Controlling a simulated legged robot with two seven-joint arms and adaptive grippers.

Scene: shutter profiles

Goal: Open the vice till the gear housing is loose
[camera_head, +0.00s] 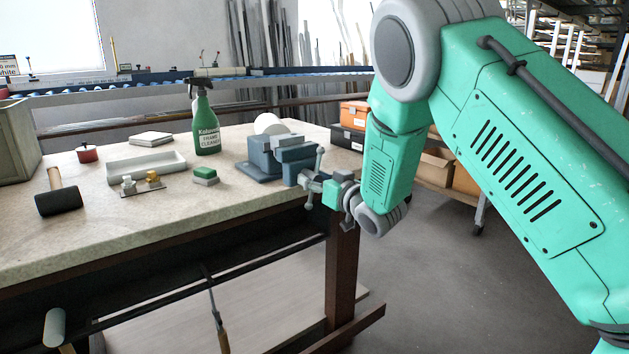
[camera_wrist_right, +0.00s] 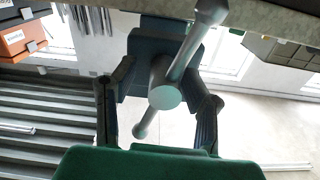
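The blue-grey vice (camera_head: 264,158) stands at the right end of the workbench. My right gripper (camera_head: 311,186) is at the handle. In the right wrist view the round screw end (camera_wrist_right: 165,97) and the slanted bar (camera_wrist_right: 186,52) lie between its two spread fingers (camera_wrist_right: 157,118), with gaps at both sides. My left gripper is not in view.
On the workbench (camera_head: 240,195) are a green spray bottle (camera_head: 206,125), a white tray (camera_head: 146,167), a mallet (camera_head: 57,200), a red tin (camera_head: 87,154), a green-topped block (camera_head: 205,176) and a small plate with fittings (camera_head: 142,187).

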